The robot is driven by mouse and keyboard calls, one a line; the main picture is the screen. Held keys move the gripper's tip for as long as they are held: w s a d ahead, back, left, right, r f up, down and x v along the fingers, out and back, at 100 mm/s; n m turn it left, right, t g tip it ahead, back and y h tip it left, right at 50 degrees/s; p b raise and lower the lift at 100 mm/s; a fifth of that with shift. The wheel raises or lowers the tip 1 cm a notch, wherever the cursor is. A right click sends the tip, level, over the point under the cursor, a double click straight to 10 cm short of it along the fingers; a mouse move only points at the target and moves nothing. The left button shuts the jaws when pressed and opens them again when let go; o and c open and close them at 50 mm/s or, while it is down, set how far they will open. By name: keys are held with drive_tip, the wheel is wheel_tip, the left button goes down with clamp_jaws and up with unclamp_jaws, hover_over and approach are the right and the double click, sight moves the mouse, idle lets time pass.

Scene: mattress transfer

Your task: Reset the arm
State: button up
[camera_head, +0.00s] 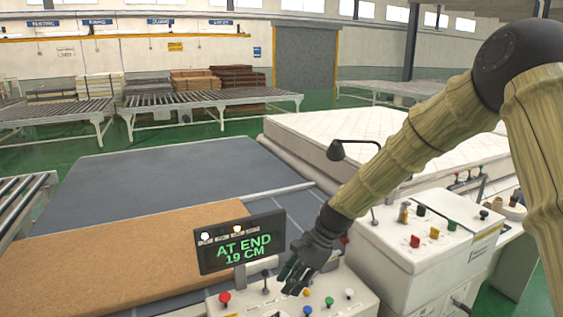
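My arm reaches in from the upper right in a yellowish sleeve, and my gripper (294,283) hangs low over the near control box (352,297). The gripper is dark and points down among the box's buttons and knobs. It is too small and dark to tell whether its fingers are apart or touching a control.
A brown board-like slab (110,255) lies on the grey table (180,175) at left. A white mattress (340,130) lies behind my arm. Roller conveyors (210,98) stand behind.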

drive_tip(key=s+d+f+n+h+b, duration=0.15)
drive_tip(key=s+d+f, duration=0.35)
drive_tip(key=f, duration=0.5)
drive_tip(key=s+d+f+n+h+b, duration=0.1)
drive_tip(key=s+d+f+n+b, duration=0.1)
drive_tip(key=s+f, duration=0.6)
drive_tip(key=s+d+f+n+h+b, duration=0.15)
drive_tip(key=s+d+f, duration=0.25)
drive_tip(key=f, duration=0.9)
drive_tip(key=s+d+f+n+b, duration=0.1)
drive_tip(key=s+d+f+n, duration=0.2)
drive_tip(key=s, duration=0.5)
drive_tip(key=s+d+f+n+t+h+b, duration=0.1)
drive_tip(key=s+d+f+n, duration=0.2)
drive_tip(key=s+f, duration=0.2)
drive_tip(key=s+d+f+n+h+b, duration=0.1)
drive_tip(key=s+d+f+n+b, duration=0.1)
drive_tip(key=s, duration=0.9)
wheel_tip(320, 180, down, 2)
drive_tip(key=shift+d+f+n, duration=0.2)
drive_tip(key=shift+d+n, duration=0.2)
drive_tip(key=shift+n, duration=0.2)
drive_tip(key=shift+w, duration=0.1)
drive_tip(key=shift+o, duration=0.8)
